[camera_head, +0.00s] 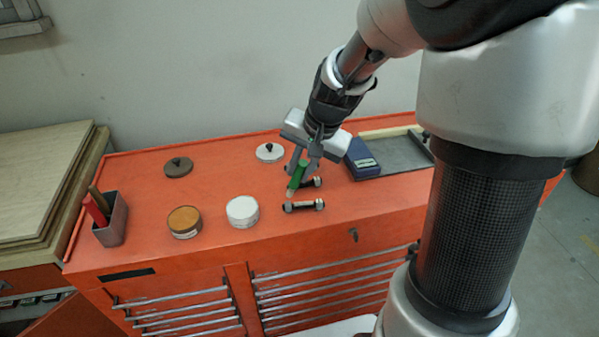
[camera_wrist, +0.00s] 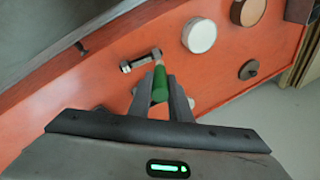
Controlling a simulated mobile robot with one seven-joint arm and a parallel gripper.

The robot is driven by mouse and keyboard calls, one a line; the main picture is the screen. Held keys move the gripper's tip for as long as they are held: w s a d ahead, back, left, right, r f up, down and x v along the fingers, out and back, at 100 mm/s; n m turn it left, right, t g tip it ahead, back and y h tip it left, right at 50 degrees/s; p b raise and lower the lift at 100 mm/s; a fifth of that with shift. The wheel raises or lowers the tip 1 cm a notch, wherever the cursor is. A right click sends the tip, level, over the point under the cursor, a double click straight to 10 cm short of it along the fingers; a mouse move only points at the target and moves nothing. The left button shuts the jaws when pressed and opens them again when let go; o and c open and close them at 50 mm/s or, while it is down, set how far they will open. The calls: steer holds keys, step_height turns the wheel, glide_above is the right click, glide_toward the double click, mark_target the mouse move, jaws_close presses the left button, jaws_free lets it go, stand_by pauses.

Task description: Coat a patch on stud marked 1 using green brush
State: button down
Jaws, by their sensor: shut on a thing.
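My gripper (camera_head: 301,166) is shut on the green brush (camera_head: 298,176), which it holds tilted with the tip down. In the wrist view the green handle (camera_wrist: 160,84) sits between the two fingers. The brush tip is close to the left end of the front stud (camera_head: 305,206), a dark rod with pale metal ends lying on the red cabinet top. Whether the tip touches it I cannot tell. This stud also shows in the wrist view (camera_wrist: 139,61). A second stud (camera_head: 315,182) lies behind it, partly hidden by my gripper. No number is readable on either stud.
An open white tin (camera_head: 243,213) and an open brown tin (camera_head: 184,223) stand left of the studs. A white lid (camera_head: 270,153) and a brown lid (camera_head: 178,167) lie behind. A holder (camera_head: 112,222) with brushes stands far left. A blue box (camera_head: 361,158) and grey tray (camera_head: 400,153) are right.

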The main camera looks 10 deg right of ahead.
step_height(320, 180, up, 3)
steer(key=shift+a+f+p, duration=0.1)
steer(key=shift+f+p, duration=0.05)
steer(key=shift+p, duration=0.55)
steer(key=shift+r, duration=1.1)
steer(key=shift+f, duration=0.15)
steer(key=shift+f+b, duration=0.4)
steer(key=shift+b, duration=0.2)
steer(key=shift+r, duration=0.1)
steer(key=shift+w+a, duration=0.1)
steer(key=shift+a, duration=0.05)
